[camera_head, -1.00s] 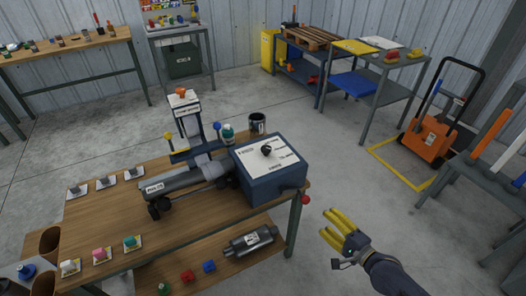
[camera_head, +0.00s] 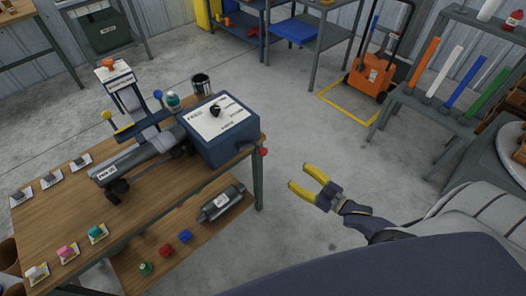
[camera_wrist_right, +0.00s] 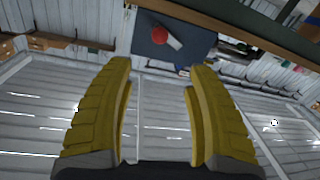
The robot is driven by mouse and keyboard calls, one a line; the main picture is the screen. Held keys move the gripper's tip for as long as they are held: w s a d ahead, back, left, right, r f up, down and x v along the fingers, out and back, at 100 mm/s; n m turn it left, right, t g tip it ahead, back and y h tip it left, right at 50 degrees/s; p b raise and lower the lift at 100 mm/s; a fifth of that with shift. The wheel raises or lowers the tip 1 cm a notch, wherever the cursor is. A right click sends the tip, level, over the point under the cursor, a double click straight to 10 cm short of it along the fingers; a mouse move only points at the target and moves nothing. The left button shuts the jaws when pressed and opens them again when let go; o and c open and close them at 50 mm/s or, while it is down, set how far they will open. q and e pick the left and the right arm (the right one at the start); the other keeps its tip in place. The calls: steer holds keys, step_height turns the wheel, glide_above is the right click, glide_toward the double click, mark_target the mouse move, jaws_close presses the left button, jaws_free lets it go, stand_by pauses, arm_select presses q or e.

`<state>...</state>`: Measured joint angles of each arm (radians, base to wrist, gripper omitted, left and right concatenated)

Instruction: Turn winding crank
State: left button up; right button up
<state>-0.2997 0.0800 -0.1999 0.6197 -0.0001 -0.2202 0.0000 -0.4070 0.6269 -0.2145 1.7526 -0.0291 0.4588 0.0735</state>
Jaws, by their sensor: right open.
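The blue-grey box (camera_head: 215,145) with a white labelled top and a black knob sits at the right end of the wooden workbench. A red ball knob (camera_head: 264,152) sticks out from its right side, and I take it for the crank's handle. In the right wrist view the red knob (camera_wrist_right: 160,35), with a short pale bar beside it, shows against the dark box face. My right gripper (camera_head: 302,177) has yellow fingers spread apart. It is empty, to the right of the knob and apart from it. The wrist view shows the open fingers (camera_wrist_right: 162,75) below the knob. My left gripper is out of view.
A grey muffler (camera_head: 222,203) lies on the bench's lower shelf. A grey cylinder (camera_head: 140,162) lies left of the box, with a black can (camera_head: 201,84) behind. An orange cart (camera_head: 370,78) stands farther back. The floor right of the bench is clear.

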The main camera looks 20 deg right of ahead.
mark_target(263, 151)
steer(key=x, duration=1.7)
steer(key=shift+w+a, duration=0.1)
steer(key=shift+w, duration=0.1)
steer(key=shift+c, duration=0.3)
jaws_close()
